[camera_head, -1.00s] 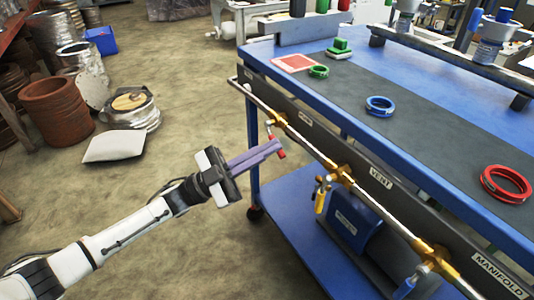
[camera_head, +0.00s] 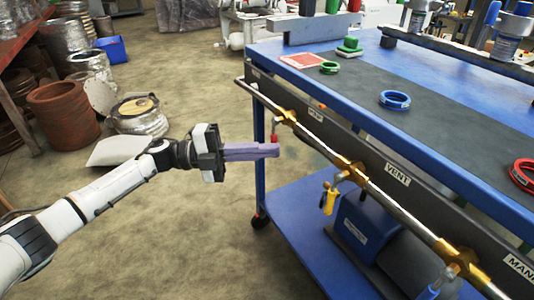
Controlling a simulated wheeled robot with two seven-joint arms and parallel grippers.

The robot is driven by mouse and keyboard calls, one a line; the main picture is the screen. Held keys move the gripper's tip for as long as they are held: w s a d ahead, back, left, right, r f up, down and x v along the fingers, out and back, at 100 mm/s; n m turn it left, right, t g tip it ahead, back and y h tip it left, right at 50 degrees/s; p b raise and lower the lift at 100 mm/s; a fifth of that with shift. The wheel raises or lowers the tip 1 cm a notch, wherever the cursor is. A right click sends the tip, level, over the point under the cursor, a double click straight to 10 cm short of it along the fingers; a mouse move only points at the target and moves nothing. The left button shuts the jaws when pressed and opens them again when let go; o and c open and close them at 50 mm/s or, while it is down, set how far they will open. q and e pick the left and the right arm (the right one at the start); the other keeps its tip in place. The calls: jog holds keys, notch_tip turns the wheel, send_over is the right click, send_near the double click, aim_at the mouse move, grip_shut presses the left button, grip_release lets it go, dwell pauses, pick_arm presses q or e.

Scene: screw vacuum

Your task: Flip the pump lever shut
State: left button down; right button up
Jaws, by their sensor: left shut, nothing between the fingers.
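The pump valve (camera_head: 286,117) is brass and sits on the pipe at the cart's left, by a small label (camera_head: 315,113) too small to read clearly. Its red-tipped lever (camera_head: 274,139) hangs down from the valve. My left gripper (camera_head: 276,150) comes in from the left with its purple fingers shut and empty. The fingertips are right at the red tip, just below it in the picture; I cannot tell whether they touch. My right gripper is not in view.
The vent valve (camera_head: 350,169) with a yellow lever (camera_head: 329,199) and another brass valve (camera_head: 455,257) sit further along the pipe. A blue pump (camera_head: 362,228) stands on the lower shelf. The blue cart top (camera_head: 300,75) lies above the pipe. Open floor lies left.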

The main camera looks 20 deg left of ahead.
pick_arm(q)
jog(key=shift+w+a+m+y, duration=0.35)
jog(key=shift+a+m+y, duration=0.05)
jog(key=shift+m, duration=0.5)
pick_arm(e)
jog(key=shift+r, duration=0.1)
pick_arm(q)
jog(key=s+d+p, duration=0.3)
jog(key=p, duration=0.1)
jog(key=v, duration=1)
jog(key=shift+a+g, duration=0.25)
jog(key=shift+g, duration=0.05)
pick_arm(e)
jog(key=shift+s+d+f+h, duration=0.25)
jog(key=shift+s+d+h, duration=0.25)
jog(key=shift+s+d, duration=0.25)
pick_arm(q)
jog(key=shift+f, duration=0.1)
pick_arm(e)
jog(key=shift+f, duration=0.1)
